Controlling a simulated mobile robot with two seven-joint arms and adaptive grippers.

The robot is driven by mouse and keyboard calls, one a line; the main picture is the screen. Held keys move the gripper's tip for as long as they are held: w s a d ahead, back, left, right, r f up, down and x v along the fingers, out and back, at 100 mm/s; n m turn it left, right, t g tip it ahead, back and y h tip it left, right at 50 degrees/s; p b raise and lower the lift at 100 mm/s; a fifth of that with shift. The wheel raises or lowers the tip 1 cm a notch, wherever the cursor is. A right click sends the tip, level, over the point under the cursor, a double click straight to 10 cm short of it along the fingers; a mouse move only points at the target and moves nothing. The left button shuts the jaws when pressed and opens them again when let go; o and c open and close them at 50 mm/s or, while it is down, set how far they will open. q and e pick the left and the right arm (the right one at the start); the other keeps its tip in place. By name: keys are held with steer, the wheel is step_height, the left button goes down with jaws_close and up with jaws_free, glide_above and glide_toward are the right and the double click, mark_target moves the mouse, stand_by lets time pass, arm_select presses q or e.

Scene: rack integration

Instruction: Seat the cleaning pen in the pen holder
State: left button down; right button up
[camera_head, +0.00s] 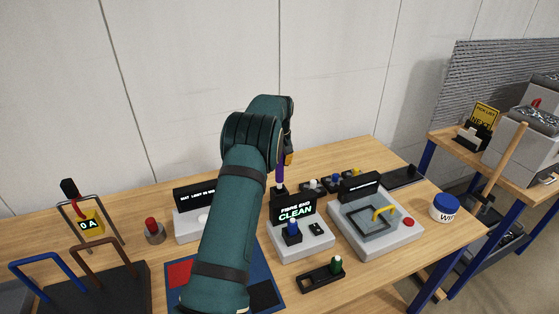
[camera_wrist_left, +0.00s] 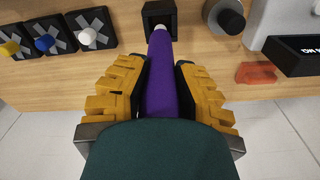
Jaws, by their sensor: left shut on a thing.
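The cleaning pen (camera_wrist_left: 166,75) is purple with a pale tip. In the left wrist view it lies between the two yellow fingers of my left gripper (camera_wrist_left: 163,95), which is shut on it. Its tip points at the black square pen holder (camera_wrist_left: 149,10) and overlaps the opening; I cannot tell whether the tip is inside. In the head view the pen (camera_head: 280,172) hangs roughly upright above the dark holder (camera_head: 277,198), behind the clean sign. My left arm hides most of the gripper (camera_head: 287,158) there. My right gripper is in neither view.
The fibre-end clean station (camera_head: 303,246) and a grey fixture with a yellow handle (camera_head: 378,232) stand close by. Several coloured-knob blocks (camera_wrist_left: 46,42) sit beside the holder. A grey cylinder (camera_wrist_left: 226,18) and a red piece (camera_wrist_left: 256,73) lie on its other side.

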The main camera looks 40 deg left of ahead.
mark_target(280, 178)
arm_select(q)
steer(key=shift+p, duration=0.45)
stand_by(0.7)
steer(key=shift+f+b, duration=2.05)
steer(key=shift+f, duration=2)
steer(key=c, duration=0.8)
jaws_free()
steer(key=shift+c, duration=0.2)
steer(key=shift+r, duration=0.15)
step_height(280, 178, up, 12)
steer(key=shift+s+d+f, duration=0.15)
